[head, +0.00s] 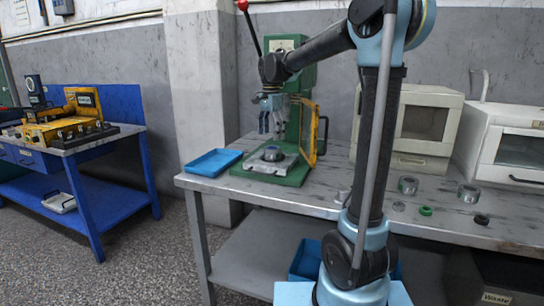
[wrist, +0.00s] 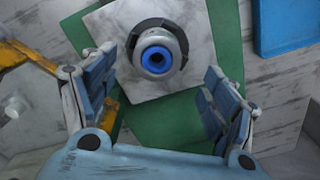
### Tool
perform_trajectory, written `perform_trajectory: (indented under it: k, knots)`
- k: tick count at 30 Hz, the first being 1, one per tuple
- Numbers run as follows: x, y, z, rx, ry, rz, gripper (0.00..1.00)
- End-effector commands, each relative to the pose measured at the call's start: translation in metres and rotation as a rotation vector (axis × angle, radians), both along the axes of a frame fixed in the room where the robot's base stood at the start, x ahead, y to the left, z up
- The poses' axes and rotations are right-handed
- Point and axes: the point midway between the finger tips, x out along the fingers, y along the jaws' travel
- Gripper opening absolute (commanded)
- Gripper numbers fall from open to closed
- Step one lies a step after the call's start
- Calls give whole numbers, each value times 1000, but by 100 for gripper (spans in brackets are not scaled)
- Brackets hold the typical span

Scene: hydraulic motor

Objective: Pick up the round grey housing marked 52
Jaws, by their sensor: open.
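A round grey part with a blue ring in its centre (wrist: 157,57) sits in a dark cradle on the pale plate of the green press; it shows small in the head view (head: 273,154). No number can be read on it. Two more round grey housings, one left (head: 408,185) and one right (head: 468,195), stand on the bench at the right; their marks are too small to read. My gripper (head: 271,120) is open and empty above the press plate. In the wrist view, its blue fingers (wrist: 160,75) lie either side of the blue-ringed part, apart from it.
The green press (head: 298,90) has its column behind my gripper and a yellow-framed guard (head: 309,132) at its right. A blue tray (head: 213,162) lies left of it. A green ring (head: 425,211) and dark ring (head: 481,219) lie on the bench (head: 330,185). White ovens stand behind.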

Motion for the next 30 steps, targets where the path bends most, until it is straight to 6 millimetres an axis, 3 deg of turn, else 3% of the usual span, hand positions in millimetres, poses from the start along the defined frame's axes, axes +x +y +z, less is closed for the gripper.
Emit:
perform_trajectory:
  k: [10,19,29,30]
  knots:
    - [0,-1,-26,0,0,0,79]
    - [0,-3,-63,0,0,0,79]
    - [0,-3,-69,0,0,0,79]
    - [0,-3,-69,0,0,0,72]
